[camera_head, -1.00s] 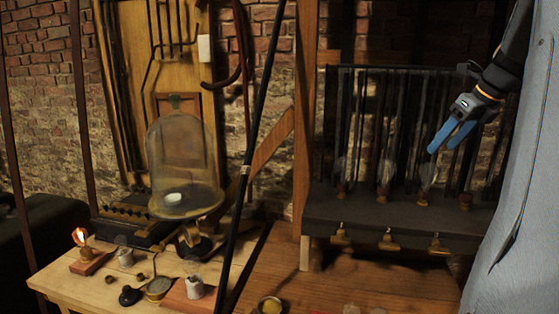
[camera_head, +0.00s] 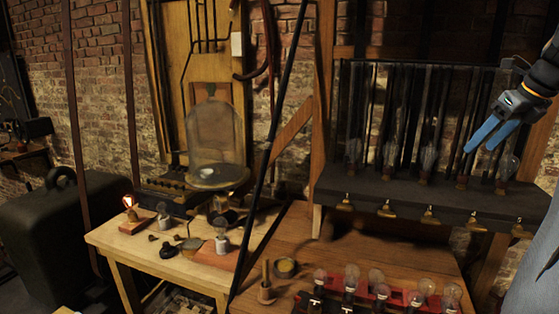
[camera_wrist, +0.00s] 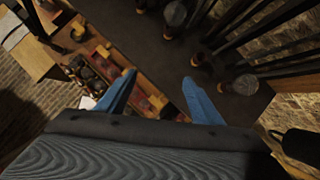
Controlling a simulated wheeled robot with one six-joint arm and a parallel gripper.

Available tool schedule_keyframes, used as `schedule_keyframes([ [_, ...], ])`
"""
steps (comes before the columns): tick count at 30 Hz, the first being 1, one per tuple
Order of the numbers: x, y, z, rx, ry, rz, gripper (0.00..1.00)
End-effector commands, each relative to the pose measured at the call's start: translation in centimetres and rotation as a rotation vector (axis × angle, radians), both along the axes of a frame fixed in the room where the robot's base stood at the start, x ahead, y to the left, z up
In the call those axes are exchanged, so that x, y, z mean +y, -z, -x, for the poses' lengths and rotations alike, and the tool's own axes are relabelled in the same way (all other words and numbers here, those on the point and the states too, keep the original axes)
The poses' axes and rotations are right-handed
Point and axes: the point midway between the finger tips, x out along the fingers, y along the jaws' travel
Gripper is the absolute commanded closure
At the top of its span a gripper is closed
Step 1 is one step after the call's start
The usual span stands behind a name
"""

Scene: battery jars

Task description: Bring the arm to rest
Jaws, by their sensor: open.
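My gripper (camera_head: 482,143) is at the upper right in the head view, in front of the rack of dark rods. Its two blue fingers point down and to the left and hold nothing. In the wrist view my gripper (camera_wrist: 158,93) shows its blue fingers spread apart with nothing between them. Past the fingers, that view shows the dark shelf (camera_wrist: 232,100) with bulbs and, lower down, a red rack (camera_wrist: 118,72).
The dark shelf (camera_head: 400,198) with several glass bulbs stands near my gripper. Below it a wooden table (camera_head: 350,245) carries a red rack of bulbs (camera_head: 395,296). A glass bell jar (camera_head: 215,135) stands at the left-hand bench (camera_head: 115,237). A black case (camera_head: 60,225) is at far left.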

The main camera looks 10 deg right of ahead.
Motion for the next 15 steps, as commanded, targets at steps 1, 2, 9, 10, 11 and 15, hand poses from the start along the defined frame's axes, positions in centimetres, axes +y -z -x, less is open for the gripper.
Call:
schedule_keyframes([
  [1,0.7,0.6,-0.3,0.006,-0.028,0.010,0.40],
  [2,1.1,0.9,-0.5,0.009,-0.045,0.018,0.40],
  [9,3.9,3.6,-1.4,0.038,-0.192,0.088,0.40],
  [10,4.4,4.0,-1.5,0.041,-0.214,0.098,0.40],
  [11,5.0,4.4,-1.7,0.044,-0.244,0.111,0.40],
  [15,8.1,6.9,-2.5,0.067,-0.396,0.175,0.40],
])
